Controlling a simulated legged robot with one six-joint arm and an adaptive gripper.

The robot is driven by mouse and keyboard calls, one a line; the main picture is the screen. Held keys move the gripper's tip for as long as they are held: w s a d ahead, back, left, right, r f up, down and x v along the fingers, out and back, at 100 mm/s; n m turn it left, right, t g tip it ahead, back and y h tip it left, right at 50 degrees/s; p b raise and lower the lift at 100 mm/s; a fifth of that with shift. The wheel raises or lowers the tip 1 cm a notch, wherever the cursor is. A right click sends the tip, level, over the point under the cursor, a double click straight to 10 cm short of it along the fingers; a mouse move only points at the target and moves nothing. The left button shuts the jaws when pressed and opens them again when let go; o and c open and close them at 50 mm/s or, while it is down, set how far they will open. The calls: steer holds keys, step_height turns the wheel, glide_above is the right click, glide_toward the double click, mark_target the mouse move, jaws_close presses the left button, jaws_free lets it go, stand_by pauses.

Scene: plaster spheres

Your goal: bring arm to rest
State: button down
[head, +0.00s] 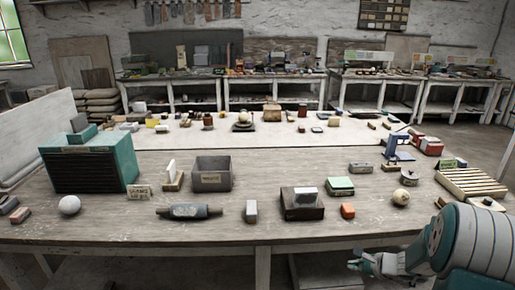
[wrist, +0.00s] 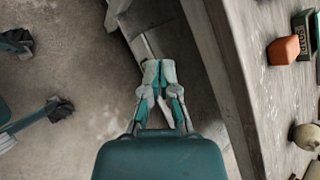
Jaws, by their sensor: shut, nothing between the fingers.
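My gripper (head: 362,262) hangs at the lower right of the head view, in front of the table's front edge and below the tabletop. In the wrist view my gripper (wrist: 158,70) points over the floor with its fingers together and nothing between them. My grey and teal arm fills the lower right corner of the head view. A white plaster sphere (head: 69,205) lies on the table at the left. A cream sphere (head: 401,197) with a dark mark rests at the right and also shows in the wrist view (wrist: 306,136).
The wooden table (head: 320,222) holds a teal cabinet (head: 115,165), a grey open box (head: 211,174), a dark tray (head: 302,213), an orange block (head: 347,210) and a slatted rack (head: 470,183). In the wrist view the table edge runs close right of the gripper.

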steer(key=s+a+r+n+g, duration=0.2)
steer(key=s+a+r+n, duration=0.4)
steer(key=a+r, duration=0.15)
steer(key=s+a+r+n+g, duration=0.1)
steer(key=s+a+r+n, duration=0.45)
steer(key=r, duration=0.35)
steer(key=s+r+n+h, duration=0.3)
steer(key=s+n, duration=0.1)
steer(key=s, duration=0.5)
steer(key=s+a+r+n+h, duration=0.1)
steer(key=s+r+n+h, duration=0.2)
steer(key=s, duration=0.5)
steer(key=shift+s+r+n+t, duration=0.4)
steer(key=shift+r+n, duration=0.2)
steer(key=shift+n, duration=0.35)
steer(key=shift+a, duration=0.1)
